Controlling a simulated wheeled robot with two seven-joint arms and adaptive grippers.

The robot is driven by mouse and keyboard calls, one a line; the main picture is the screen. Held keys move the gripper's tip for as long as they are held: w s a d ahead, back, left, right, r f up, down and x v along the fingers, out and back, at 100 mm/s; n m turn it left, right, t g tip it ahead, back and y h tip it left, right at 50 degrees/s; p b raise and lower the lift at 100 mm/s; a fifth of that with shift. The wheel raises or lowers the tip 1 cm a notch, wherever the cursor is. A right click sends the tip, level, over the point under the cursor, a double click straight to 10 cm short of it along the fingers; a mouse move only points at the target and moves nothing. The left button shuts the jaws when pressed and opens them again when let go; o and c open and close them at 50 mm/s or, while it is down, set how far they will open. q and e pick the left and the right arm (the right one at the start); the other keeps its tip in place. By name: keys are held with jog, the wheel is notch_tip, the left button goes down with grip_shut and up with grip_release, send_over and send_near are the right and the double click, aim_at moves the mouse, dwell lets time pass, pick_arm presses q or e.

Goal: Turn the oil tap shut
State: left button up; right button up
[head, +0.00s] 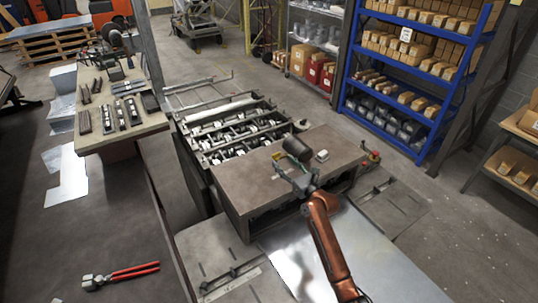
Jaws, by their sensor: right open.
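A dark cylinder (297,148), which looks like an oil reservoir, lies tilted on the brown top of the forming machine (245,185). I cannot clearly make out the oil tap; it is too small or hidden near the cylinder and my gripper. My right gripper (290,167) is open over the machine top, just in front of the cylinder, with its fingers pointing away from me. Whether a finger touches anything there cannot be told. A small yellowish part (277,156) shows at the left fingertip. My left gripper is out of view.
A small pale box (321,156) sits right of the cylinder. A red and yellow fitting (371,156) is at the machine's right edge. Open rollers (235,130) lie behind left. A shiny metal sheet (390,270) is in front. A tool bench (145,125) stands left, blue shelving (415,75) behind right.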

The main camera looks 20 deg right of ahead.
aim_at(277, 155)
jog(key=w, duration=0.4)
jog(key=w+a, duration=0.1)
jog(key=w, duration=0.1)
jog(key=shift+w, duration=0.4)
jog(key=shift+c, duration=0.3)
jog(key=shift+r+p, duration=0.1)
jog(key=shift+p, duration=0.2)
jog(key=c, duration=1.1)
